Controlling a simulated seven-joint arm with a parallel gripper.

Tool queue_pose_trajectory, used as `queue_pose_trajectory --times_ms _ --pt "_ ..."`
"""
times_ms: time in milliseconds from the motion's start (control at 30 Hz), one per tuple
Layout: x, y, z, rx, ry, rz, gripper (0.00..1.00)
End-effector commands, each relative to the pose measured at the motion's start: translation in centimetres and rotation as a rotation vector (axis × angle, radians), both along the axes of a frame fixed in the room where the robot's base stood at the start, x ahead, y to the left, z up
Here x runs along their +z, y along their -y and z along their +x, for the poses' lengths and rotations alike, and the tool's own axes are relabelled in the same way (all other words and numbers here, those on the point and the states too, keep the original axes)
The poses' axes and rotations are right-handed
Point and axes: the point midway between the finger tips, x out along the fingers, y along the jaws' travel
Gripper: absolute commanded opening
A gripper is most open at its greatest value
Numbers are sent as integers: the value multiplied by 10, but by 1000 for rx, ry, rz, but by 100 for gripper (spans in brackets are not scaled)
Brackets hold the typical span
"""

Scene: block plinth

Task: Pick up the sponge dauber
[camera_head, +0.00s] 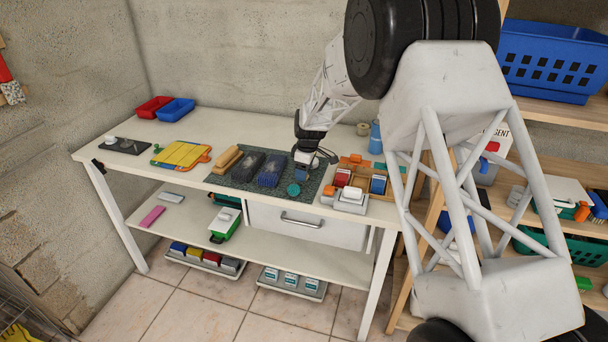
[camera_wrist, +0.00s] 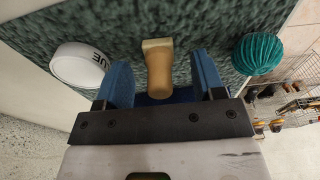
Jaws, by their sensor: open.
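The sponge dauber (camera_wrist: 159,72), a tan rounded handle with a paler, flat-ended top, shows in the wrist view on a dark green speckled mat (camera_wrist: 205,22). My gripper (camera_wrist: 161,64) is open, with one blue finger on each side of the dauber and a visible gap on both sides. In the head view my gripper (camera_head: 304,163) is low over the right part of the mat (camera_head: 226,180), and I cannot make out the dauber there.
A white round lid with lettering (camera_wrist: 82,65) is left of the fingers and a teal ribbed ball (camera_wrist: 258,54) is right. Dark brush-like blocks (camera_head: 271,170) lie left of my gripper in the head view. A wooden organizer (camera_head: 352,163) stands right.

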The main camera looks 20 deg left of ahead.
Motion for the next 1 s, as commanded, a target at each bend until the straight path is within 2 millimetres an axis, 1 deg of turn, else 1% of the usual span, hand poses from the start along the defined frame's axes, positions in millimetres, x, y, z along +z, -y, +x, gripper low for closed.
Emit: queue_pose_trajectory --times_ms 100,200,700,867,1000 --pt "-8 -1 0 0 1 0 63" --pt "-10 -1 0 0 2 1 63" --pt "-10 -1 0 0 1 1 63" --pt "-10 -1 0 0 1 1 38" --pt "-10 -1 0 0 1 1 17"
